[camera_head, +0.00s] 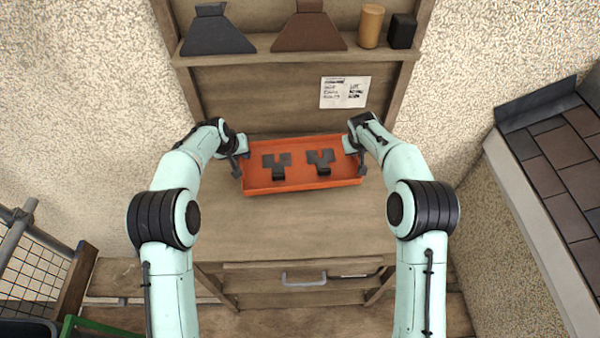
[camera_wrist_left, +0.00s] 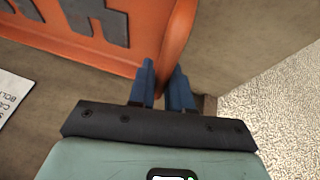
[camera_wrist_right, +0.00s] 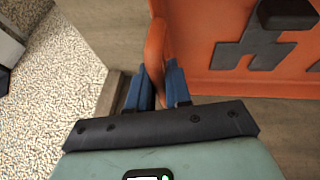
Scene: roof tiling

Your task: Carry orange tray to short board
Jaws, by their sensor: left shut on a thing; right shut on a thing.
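The orange tray (camera_head: 310,186) sits on the wooden workbench, with two dark grey T-shaped pieces inside, a left one (camera_head: 277,162) and a right one (camera_head: 320,158). My left gripper (camera_head: 240,166) is shut on the tray's left end wall. In the left wrist view, the blue fingers (camera_wrist_left: 165,85) straddle the tray's orange rim (camera_wrist_left: 178,35). My right gripper (camera_head: 354,152) is shut on the right end wall. In the right wrist view, its blue fingers (camera_wrist_right: 158,85) straddle the rim (camera_wrist_right: 155,45). I cannot make out a short board.
The workbench (camera_head: 300,225) is bare in front of the tray and has a drawer handle (camera_head: 304,279). A shelf (camera_head: 290,57) above holds two hood-shaped pieces and two small containers. A note (camera_head: 345,92) hangs behind. A tiled sloping section (camera_head: 560,165) stands at the right.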

